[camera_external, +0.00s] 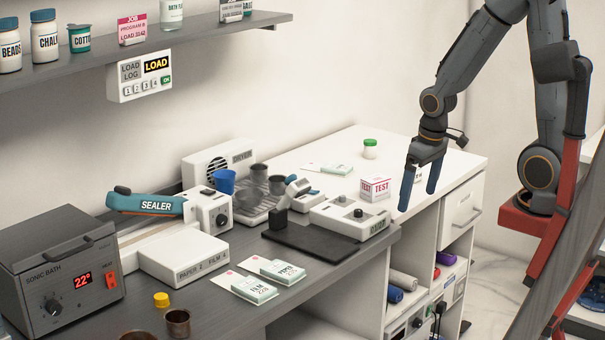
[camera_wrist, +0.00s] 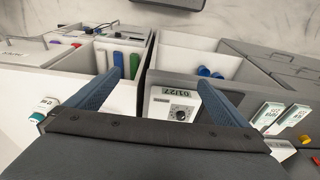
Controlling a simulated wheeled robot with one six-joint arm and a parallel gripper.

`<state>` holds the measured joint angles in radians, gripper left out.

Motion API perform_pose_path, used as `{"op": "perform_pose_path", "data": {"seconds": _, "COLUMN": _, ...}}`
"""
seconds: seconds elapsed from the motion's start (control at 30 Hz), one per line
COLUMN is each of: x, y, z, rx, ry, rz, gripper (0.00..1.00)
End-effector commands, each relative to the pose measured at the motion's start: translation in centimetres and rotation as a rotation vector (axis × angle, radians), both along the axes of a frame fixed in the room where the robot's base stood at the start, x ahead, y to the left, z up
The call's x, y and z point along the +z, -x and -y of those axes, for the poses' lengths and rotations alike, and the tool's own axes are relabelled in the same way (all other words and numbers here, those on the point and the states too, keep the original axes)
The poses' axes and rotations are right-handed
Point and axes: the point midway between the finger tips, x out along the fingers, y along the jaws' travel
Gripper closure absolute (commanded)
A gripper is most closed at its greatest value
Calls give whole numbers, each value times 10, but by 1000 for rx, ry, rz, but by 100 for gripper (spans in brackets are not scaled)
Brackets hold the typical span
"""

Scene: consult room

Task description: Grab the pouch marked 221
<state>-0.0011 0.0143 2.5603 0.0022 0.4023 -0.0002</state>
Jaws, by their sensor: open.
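My gripper (camera_external: 418,198) hangs fingers down, open and empty, beside the right end of the counter. In the wrist view its two fingers (camera_wrist: 155,88) are spread apart with nothing between them. Two white-and-green pouches, a nearer one (camera_external: 255,290) and a farther one (camera_external: 282,271), lie on cards on the dark counter, well left of my gripper. Another green-and-white pouch (camera_external: 336,170) lies on the white counter at the back. Two pouches (camera_wrist: 268,115) (camera_wrist: 296,115) show at the right of the wrist view. The number 221 cannot be made out on any pouch.
The boxed tester (camera_external: 350,220), a dark pad (camera_external: 312,241) and the TEST box (camera_external: 375,188) stand between my gripper and the pouches. A white paper-and-film box (camera_external: 183,258), the sealer (camera_external: 145,204) and the sonic bath (camera_external: 62,280) are farther left. Open shelves (camera_external: 400,300) lie below.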

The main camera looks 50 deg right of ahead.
Motion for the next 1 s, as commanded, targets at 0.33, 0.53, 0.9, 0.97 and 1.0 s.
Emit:
{"op": "perform_pose_path", "data": {"seconds": 0.33, "x": -35, "y": 0, "z": 0, "rx": -1, "ry": -1, "rz": -40, "gripper": 24}}
{"op": "perform_pose_path", "data": {"seconds": 0.53, "x": -34, "y": 1, "z": 0, "rx": -1, "ry": -1, "rz": -40, "gripper": 28}}
{"op": "perform_pose_path", "data": {"seconds": 0.9, "x": -30, "y": -45, "z": 10, "rx": 7, "ry": -7, "rz": -23, "gripper": 28}}
{"op": "perform_pose_path", "data": {"seconds": 0.97, "x": -27, "y": -77, "z": 19, "rx": 15, "ry": -11, "rz": -9, "gripper": 28}}
{"op": "perform_pose_path", "data": {"seconds": 1.0, "x": -25, "y": -101, "z": 27, "rx": 23, "ry": -13, "rz": 1, "gripper": 28}}
